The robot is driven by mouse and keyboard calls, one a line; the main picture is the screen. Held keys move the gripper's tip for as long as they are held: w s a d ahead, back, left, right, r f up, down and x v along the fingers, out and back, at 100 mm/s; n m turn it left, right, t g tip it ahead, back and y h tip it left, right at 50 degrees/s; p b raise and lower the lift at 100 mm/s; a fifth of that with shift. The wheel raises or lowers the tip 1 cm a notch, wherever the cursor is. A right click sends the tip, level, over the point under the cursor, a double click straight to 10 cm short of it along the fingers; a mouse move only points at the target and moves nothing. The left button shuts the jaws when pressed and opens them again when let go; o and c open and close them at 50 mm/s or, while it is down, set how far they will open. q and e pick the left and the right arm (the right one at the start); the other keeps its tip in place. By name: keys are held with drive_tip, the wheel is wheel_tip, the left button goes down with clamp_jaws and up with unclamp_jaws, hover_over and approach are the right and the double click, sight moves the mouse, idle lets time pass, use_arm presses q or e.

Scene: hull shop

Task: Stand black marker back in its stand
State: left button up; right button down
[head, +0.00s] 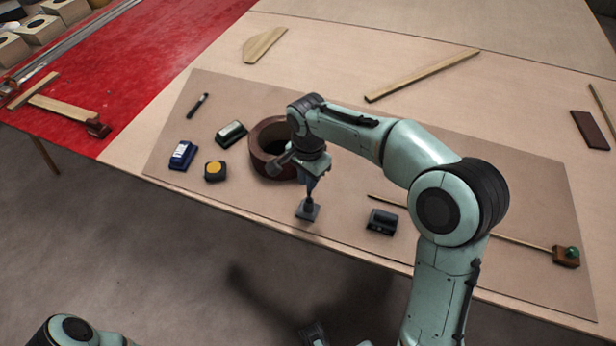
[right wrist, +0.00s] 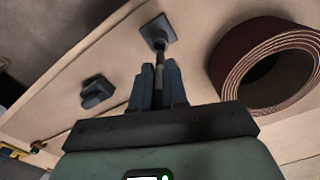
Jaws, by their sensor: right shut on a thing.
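My right gripper (head: 311,184) is shut on the black marker (right wrist: 158,78), a thin dark upright stick between its fingers. The small grey square-based stand (head: 307,211) is on the brown mat, directly below the gripper.
A brown tape roll (head: 268,135) stands close to the left of my right gripper. A dark block (head: 382,221) is to the right. A blue block (head: 182,155), a yellow-topped puck (head: 215,171) and a thin black stick (head: 198,106) lie farther left on the mat (head: 480,280).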

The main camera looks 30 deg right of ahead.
sight(308, 195)
drive_tip(key=shift+a+f+b, duration=0.1)
drive_tip(key=shift+f+b, duration=0.6)
drive_tip(key=shift+f, duration=1.3)
idle(4.1)
drive_tip(key=c, duration=1.1)
unclamp_jaws()
wheel_tip(308, 195, up, 13)
drive_tip(key=shift+r+p, duration=0.2)
drive_tip(key=shift+p, duration=1)
